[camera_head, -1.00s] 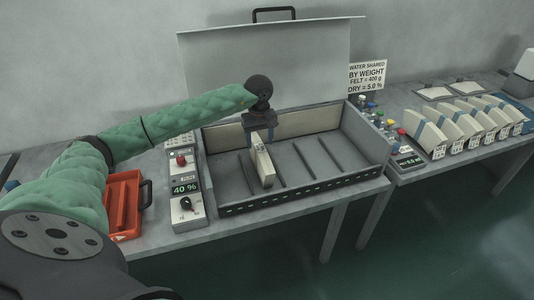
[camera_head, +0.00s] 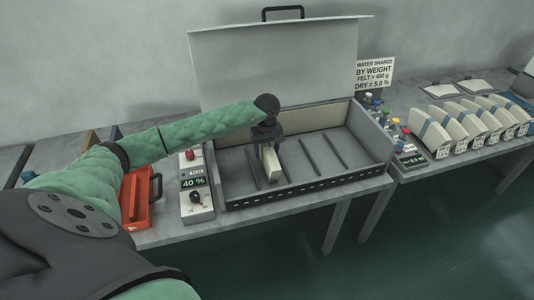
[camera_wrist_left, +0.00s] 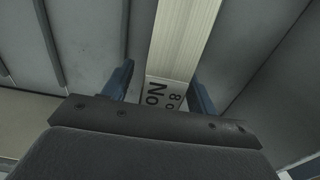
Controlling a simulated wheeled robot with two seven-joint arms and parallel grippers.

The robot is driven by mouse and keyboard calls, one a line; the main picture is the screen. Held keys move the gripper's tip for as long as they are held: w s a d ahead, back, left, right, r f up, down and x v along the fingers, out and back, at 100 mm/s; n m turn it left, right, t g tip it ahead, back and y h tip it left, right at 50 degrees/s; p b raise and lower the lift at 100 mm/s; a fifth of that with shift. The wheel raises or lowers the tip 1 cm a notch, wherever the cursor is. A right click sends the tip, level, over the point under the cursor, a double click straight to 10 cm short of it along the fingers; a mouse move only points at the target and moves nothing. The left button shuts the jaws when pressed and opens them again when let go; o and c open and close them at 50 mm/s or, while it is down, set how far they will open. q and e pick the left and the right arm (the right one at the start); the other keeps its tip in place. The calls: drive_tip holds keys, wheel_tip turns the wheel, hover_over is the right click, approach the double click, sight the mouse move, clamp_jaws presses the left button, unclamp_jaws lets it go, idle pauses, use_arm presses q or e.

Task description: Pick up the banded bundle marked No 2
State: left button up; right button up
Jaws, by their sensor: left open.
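One pale bundle (camera_head: 271,164) stands on edge in the open grey box with a lid. In the left wrist view it is a pale striped block (camera_wrist_left: 185,35), with a label reading "No"; the number is hidden by the gripper body. My left gripper (camera_head: 268,144) is over its top. In the left wrist view the blue fingers of the left gripper (camera_wrist_left: 161,92) are apart, one on each side of the bundle. I cannot tell whether they touch it. Several similar bundles (camera_head: 455,128) stand in a row on the right table, their labels too small to read.
The grey box (camera_head: 345,182) has thin dividers and a raised lid (camera_head: 275,62) behind. A control panel (camera_head: 194,184) showing 40 % and a red tray (camera_head: 136,200) stand to its left. Colored knobs and a scale (camera_head: 410,160) are at its right.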

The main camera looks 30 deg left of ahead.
use_arm(q)
drive_tip(key=shift+f, duration=0.25)
clamp_jaws()
drive_tip(key=shift+r, duration=0.2)
